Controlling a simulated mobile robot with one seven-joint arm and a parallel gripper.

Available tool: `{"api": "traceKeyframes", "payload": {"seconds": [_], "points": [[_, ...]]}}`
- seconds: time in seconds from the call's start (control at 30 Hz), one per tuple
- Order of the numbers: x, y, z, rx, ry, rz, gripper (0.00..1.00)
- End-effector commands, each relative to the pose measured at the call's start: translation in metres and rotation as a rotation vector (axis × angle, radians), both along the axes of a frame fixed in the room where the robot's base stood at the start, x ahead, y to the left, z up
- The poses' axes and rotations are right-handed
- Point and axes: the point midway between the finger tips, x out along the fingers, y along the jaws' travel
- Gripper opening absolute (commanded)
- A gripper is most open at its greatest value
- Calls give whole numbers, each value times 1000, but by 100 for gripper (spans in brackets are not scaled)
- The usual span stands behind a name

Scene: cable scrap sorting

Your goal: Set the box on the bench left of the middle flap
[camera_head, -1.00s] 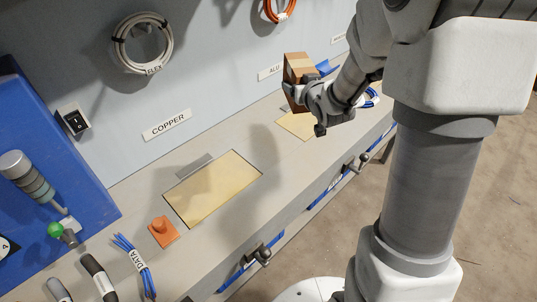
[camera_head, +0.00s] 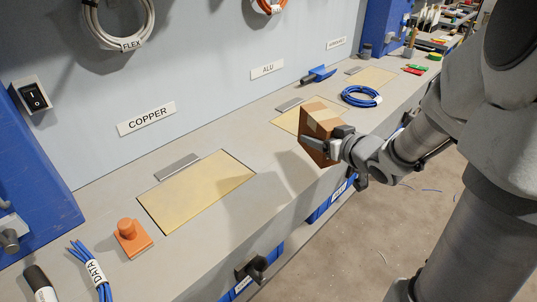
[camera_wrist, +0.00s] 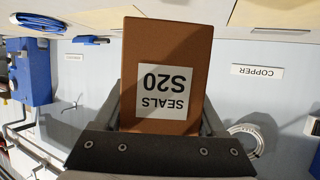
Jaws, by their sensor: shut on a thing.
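A brown cardboard box (camera_head: 322,118) is held in my gripper (camera_head: 330,144), whose fingers are shut on it. In the head view the box is in front of the middle flap (camera_head: 283,121), the tan panel under the ALU sign, and hides part of it. The box looks raised over the bench (camera_head: 225,130) near its front edge; the gap below it is hard to judge. In the wrist view the box (camera_wrist: 167,55) fills the middle, with its white "SEALS S20" label upside down.
The tan COPPER flap (camera_head: 197,190) is at left, with bare bench between it and the middle flap. An orange knobbed block (camera_head: 130,238) stands left of it. A blue cable coil (camera_head: 361,96) and blue scoop (camera_head: 318,75) lie right of and behind the box. A third flap (camera_head: 371,77) is farther right.

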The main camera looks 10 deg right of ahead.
Motion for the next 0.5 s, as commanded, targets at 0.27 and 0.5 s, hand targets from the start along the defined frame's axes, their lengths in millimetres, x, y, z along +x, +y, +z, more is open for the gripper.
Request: {"api": "traceKeyframes", "payload": {"seconds": [0.27, 0.5], "points": [[40, 43, -42, 2, -3, 7, 0], [71, 75, -65, 2, -1, 4, 0]]}}
